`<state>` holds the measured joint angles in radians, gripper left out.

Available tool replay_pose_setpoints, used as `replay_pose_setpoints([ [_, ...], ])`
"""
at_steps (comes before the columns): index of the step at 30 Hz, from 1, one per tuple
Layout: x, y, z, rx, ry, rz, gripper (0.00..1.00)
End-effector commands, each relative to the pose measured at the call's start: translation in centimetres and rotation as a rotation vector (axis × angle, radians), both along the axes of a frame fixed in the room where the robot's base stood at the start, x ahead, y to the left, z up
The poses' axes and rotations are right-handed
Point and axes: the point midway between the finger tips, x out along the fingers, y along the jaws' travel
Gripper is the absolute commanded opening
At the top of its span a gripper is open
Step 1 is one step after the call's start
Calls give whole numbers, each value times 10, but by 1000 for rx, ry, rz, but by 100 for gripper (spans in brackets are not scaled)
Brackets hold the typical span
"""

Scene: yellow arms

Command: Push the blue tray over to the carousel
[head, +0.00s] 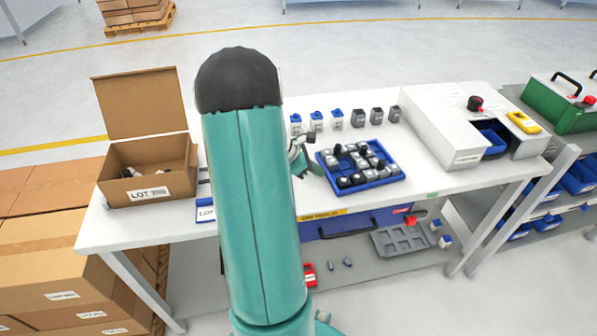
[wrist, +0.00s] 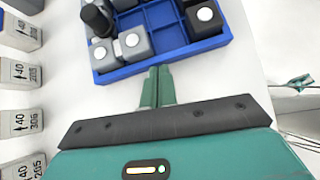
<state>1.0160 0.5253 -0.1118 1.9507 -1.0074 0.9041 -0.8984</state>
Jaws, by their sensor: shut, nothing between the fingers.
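The blue tray (head: 357,186) lies on the white table right of my arm, with grey, white-topped and black blocks in its compartments. In the wrist view the tray's near wall (wrist: 185,56) is just beyond my fingertips. My gripper (head: 308,160) is at the tray's left side in the head view, partly hidden by my arm. In the wrist view my gripper (wrist: 157,72) is shut with nothing between the fingers. I cannot tell whether the tips touch the wall. No part is clearly a carousel; a white housing (head: 440,120) with a blue bin in its opening stands to the right.
Several small labelled containers (head: 337,119) stand in a row behind the tray. An open cardboard box (head: 147,172) is at the table's left. The white tabletop (head: 425,178) is clear between tray and housing. A yellow item (head: 523,122) sits on the housing.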

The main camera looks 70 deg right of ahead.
Motion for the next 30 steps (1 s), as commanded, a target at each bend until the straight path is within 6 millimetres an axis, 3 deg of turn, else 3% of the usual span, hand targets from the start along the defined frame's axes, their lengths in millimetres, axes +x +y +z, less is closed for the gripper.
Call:
replay_pose_setpoints([
  [9,-85,-49,-1,-1,1,-6,0],
  [15,-124,-73,0,-1,1,-4,0],
  [30,-139,-78,1,0,6,-9,0],
])
